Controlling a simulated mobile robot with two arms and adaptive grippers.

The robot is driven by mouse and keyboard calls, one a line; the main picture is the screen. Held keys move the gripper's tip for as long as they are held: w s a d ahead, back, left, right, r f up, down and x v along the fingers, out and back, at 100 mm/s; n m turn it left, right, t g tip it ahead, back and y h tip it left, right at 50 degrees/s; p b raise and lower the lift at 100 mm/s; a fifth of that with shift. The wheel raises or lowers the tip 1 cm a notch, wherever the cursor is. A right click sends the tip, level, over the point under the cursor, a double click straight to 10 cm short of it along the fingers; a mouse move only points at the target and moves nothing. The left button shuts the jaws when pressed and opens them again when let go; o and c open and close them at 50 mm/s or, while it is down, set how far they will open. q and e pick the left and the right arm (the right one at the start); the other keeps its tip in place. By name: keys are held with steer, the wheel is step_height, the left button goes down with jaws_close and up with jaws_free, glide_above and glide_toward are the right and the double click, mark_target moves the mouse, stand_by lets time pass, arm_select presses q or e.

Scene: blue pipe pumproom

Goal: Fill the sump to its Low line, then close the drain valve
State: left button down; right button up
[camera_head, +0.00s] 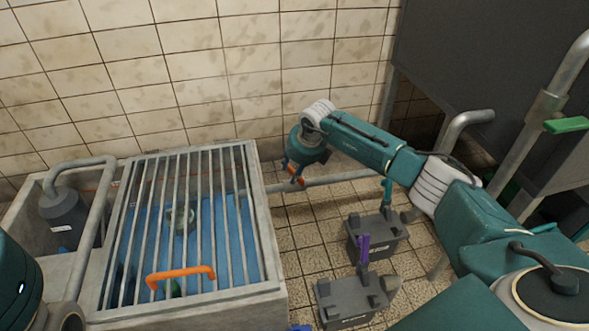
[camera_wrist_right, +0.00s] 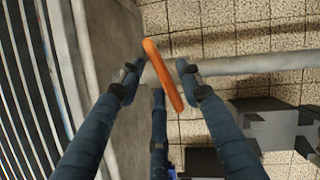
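The concrete sump (camera_head: 268,262) stands at the lower left under a metal grate with an orange handle (camera_head: 181,275). Blue water (camera_head: 235,240) shows through the bars. I cannot make out a Low line. The drain pipe (camera_head: 345,178) leaves the sump's right side along the wall. The orange drain valve lever (camera_wrist_right: 162,76) sits on this pipe, partly hidden by my gripper in the head view. My right gripper (camera_head: 294,176) is at the valve. In the wrist view, its open fingers (camera_wrist_right: 160,70) stand on either side of the lever, with visible gaps. My left gripper is out of view.
A dark pump (camera_head: 66,217) is at the left. A pipe with a green lever (camera_head: 567,125) is at the right.

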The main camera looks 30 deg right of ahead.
steer(key=v, duration=1.2)
